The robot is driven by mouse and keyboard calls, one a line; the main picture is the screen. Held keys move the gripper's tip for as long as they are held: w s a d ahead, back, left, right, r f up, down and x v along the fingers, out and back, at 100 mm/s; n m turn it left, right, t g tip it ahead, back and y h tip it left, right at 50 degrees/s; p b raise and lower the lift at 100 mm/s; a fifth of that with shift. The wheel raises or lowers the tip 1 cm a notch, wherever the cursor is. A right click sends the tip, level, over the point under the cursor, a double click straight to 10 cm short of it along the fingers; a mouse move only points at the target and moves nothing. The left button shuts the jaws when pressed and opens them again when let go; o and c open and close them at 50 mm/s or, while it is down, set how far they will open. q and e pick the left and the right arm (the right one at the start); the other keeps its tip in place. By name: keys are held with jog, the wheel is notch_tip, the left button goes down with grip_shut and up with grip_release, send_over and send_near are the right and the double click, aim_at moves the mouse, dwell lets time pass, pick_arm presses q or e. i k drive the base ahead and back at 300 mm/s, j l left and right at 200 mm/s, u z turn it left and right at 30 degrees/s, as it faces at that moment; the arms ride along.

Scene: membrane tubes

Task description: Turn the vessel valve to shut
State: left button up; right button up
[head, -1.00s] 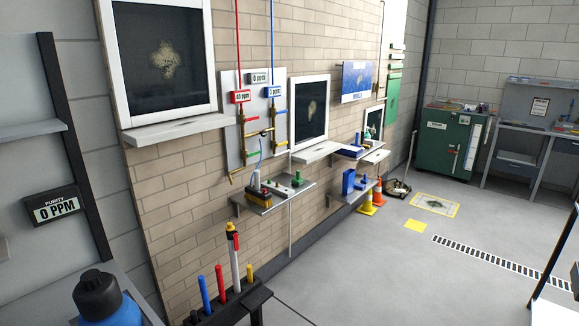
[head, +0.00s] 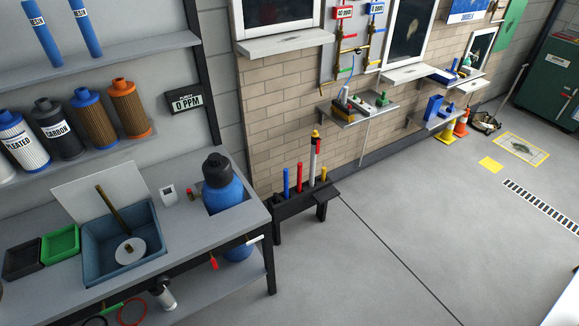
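A blue vessel (head: 224,195) with a black cap (head: 217,170) is set into the right end of a grey workbench (head: 165,275). More of its blue body shows under the bench top. A small red piece (head: 190,193) sits just left of the vessel. A red handle (head: 213,263) and a white handle (head: 255,239) show at the bench's front edge below it. I cannot tell which of these is the vessel valve, or how it is turned. Neither of my grippers is in view.
Shelves with several filter cartridges (head: 130,108) hang above. A low black rack (head: 290,207) with coloured rods stands right of the bench. The floor (head: 370,270) ahead is clear.

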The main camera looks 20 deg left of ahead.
aim_at(212, 259)
jog(key=u, duration=1.45)
